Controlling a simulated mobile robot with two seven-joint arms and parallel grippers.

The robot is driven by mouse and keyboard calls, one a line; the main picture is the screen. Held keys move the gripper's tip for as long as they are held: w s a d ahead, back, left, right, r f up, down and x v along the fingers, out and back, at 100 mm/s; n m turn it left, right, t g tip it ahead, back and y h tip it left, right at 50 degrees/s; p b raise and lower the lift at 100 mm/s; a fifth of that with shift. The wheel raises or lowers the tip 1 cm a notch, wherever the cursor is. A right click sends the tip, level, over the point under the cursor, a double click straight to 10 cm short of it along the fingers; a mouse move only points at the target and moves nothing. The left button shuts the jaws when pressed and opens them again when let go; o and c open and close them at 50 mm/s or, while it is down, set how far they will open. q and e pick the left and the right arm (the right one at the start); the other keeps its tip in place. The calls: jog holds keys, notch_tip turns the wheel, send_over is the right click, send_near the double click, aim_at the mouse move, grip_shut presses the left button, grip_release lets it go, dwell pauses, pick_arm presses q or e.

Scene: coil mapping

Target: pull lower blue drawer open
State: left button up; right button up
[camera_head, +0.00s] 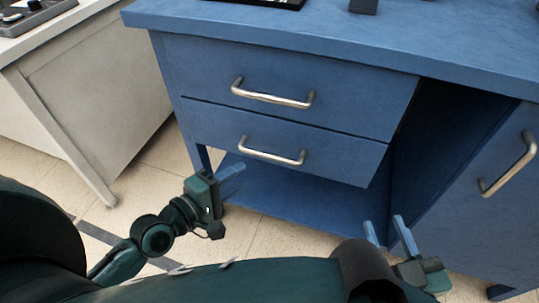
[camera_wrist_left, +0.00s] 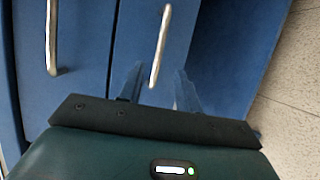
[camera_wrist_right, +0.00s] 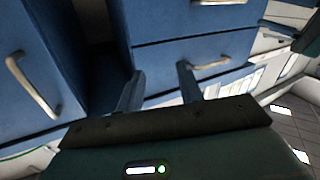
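The lower blue drawer (camera_head: 330,153) sits beneath the upper drawer and looks shut, its front flush with the one above. Its silver bar handle (camera_head: 272,154) runs across the front. My left gripper (camera_head: 232,172) is open and empty, just below and left of this handle. In the left wrist view the handle (camera_wrist_left: 160,45) shows beyond and between the open fingers, apart from them as far as I can tell. My right gripper (camera_head: 390,230) is open and empty, low in front of the open bay right of the drawers. Its open fingers also show in the right wrist view (camera_wrist_right: 160,85).
The upper drawer's handle (camera_head: 272,95) is above the lower one. A blue cupboard door with a handle (camera_head: 508,165) stands at right. A low blue shelf (camera_head: 290,195) lies under the drawers. A pale desk (camera_head: 95,100) stands at left, with open floor between.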

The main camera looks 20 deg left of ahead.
aim_at(270, 156)
pick_arm(q)
jog(key=b+x, duration=0.2)
jog(key=x, duration=0.8)
jog(key=shift+w+d+f, duration=0.1)
jog(key=shift+w+d, duration=0.1)
jog(key=shift+w, duration=0.15)
jog(key=shift+w+d+b, duration=0.2)
jog(key=shift+w+b, duration=0.1)
jog(key=shift+w, duration=0.05)
pick_arm(e)
jog(key=shift+s+a+n+t+y, duration=0.25)
jog(key=shift+a+n+t+y, duration=0.35)
jog(key=shift+y, duration=0.4)
pick_arm(q)
grip_shut()
